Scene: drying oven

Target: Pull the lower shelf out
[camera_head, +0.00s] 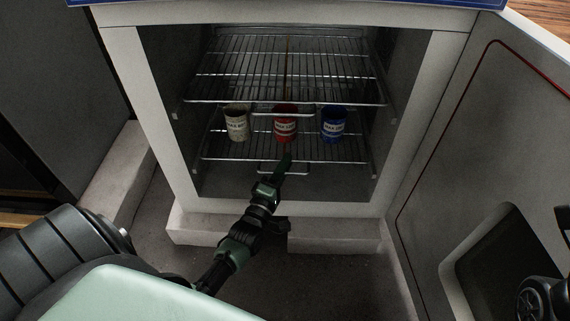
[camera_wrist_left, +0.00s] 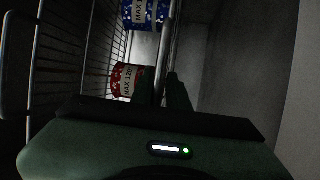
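The lower shelf (camera_head: 225,158) is a wire rack inside the open oven, with a small loop handle (camera_head: 268,173) at its front edge. My left gripper (camera_head: 284,164) reaches up to the middle of the front edge, by the handle. In the left wrist view, its fingers (camera_wrist_left: 163,92) are close to a metal bar that runs between them; whether they clamp it is unclear. Part of the handle is hidden behind the gripper.
An empty upper wire shelf (camera_head: 240,75) sits above the mugs. The oven door (camera_head: 480,150) stands open on the right. The oven's front frame (camera_head: 155,110) borders the opening on the left, and the floor before the oven is clear apart from my arm.

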